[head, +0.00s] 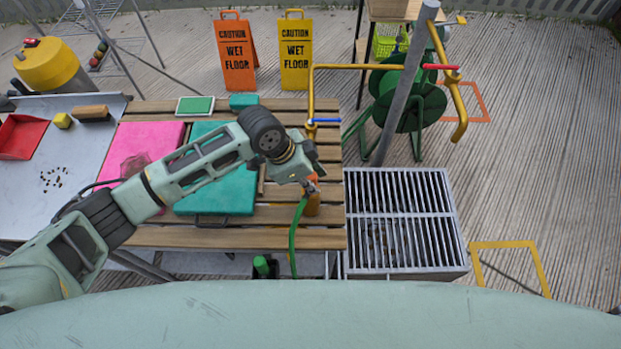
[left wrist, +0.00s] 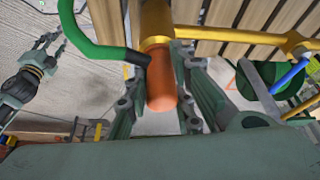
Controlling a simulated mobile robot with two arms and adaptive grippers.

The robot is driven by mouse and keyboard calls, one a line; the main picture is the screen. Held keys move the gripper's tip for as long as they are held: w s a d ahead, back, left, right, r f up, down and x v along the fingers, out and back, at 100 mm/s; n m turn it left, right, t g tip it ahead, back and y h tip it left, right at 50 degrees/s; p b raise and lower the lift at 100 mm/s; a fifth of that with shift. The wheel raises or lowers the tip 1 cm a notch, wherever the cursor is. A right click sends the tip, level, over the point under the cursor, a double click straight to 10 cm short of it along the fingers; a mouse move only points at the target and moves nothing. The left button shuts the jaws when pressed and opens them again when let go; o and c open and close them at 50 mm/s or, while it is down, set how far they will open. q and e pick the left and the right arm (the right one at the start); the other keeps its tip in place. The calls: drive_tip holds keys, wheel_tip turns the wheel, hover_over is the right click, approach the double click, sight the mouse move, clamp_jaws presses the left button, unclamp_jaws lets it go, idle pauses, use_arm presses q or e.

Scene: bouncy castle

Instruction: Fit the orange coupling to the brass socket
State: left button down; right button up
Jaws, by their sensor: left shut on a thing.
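The orange coupling (left wrist: 162,92) is between the fingers of my left gripper (left wrist: 158,70) in the left wrist view. The gripper is shut on it. A green hose (left wrist: 92,42) runs into the coupling's side through a dark collar. The brass socket (left wrist: 156,24) lies in line with the coupling's end; they look touching, but I cannot tell whether they are locked. In the head view my left gripper (head: 308,185) is above the table's right end, partly hiding the coupling, with the green hose (head: 292,240) hanging below. My right gripper (left wrist: 45,52) shows at the left wrist view's left, fingers apart and empty.
A brass pipe (head: 311,92) with a blue lever (head: 325,120) rises behind the gripper. The slatted table (head: 260,238) holds pink (head: 150,140) and teal (head: 225,198) pads. A metal grate (head: 400,215) and a green hose reel (head: 407,100) stand right.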

use_arm(q)
drive_tip(key=shift+f, duration=0.1)
drive_tip(key=c, duration=1.4)
unclamp_jaws()
drive_tip(key=shift+c, duration=0.2)
drive_tip(key=v, duration=1.2)
drive_tip(key=shift+s, duration=0.1)
